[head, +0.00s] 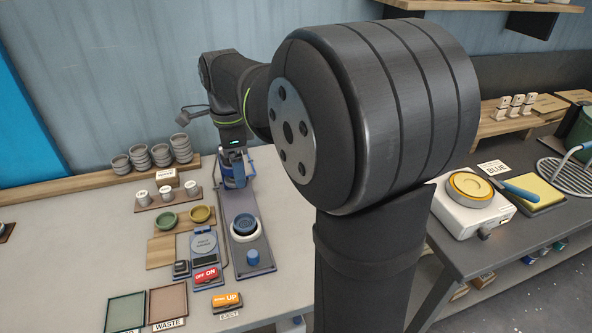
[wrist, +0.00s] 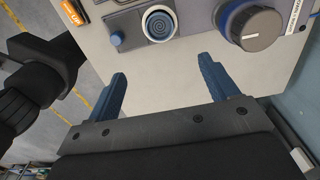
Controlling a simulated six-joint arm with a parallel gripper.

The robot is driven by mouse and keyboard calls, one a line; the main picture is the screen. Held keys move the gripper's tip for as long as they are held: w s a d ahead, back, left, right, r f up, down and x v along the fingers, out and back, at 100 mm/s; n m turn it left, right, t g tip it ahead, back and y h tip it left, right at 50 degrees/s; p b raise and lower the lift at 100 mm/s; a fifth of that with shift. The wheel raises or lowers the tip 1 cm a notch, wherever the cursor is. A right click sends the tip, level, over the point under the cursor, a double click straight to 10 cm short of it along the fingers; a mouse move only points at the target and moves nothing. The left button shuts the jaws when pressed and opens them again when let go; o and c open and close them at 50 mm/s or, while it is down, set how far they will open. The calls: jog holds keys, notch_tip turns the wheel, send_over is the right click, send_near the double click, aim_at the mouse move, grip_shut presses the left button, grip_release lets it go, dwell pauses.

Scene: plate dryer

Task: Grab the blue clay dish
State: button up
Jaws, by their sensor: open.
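A round blue piece (head: 244,226) with a pale rim, which looks like the blue clay dish, sits on a long grey-blue machine base. In the wrist view it shows as a ringed blue disc (wrist: 158,24) near the top edge; I cannot tell for certain that it is a dish. My gripper (wrist: 162,70) is open, with blue fingers wide apart and nothing between them. In the head view my gripper (head: 235,172) is over the far end of the base, behind the blue piece and apart from it.
A green dish (head: 166,220) and a yellow dish (head: 200,214) stand left of the base. A blue knob (head: 252,257) is in front of the blue piece. A large dark dial (wrist: 250,25) is beside it. Stacked grey bowls (head: 160,155) stand behind. The front-left table is partly clear.

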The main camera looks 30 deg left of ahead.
jog(key=m, duration=0.7)
send_over(246, 224)
jog(key=f, duration=0.8)
jog(key=s+f, duration=0.1)
jog(key=f, duration=0.3)
jog(key=shift+d, duration=0.1)
jog(key=shift+w+f, duration=0.25)
jog(key=shift+f, duration=1.1)
jog(key=shift+w+f, duration=0.2)
jog(key=shift+f, duration=1.1)
jog(key=c, duration=1.1)
jog(key=shift+r, duration=0.1)
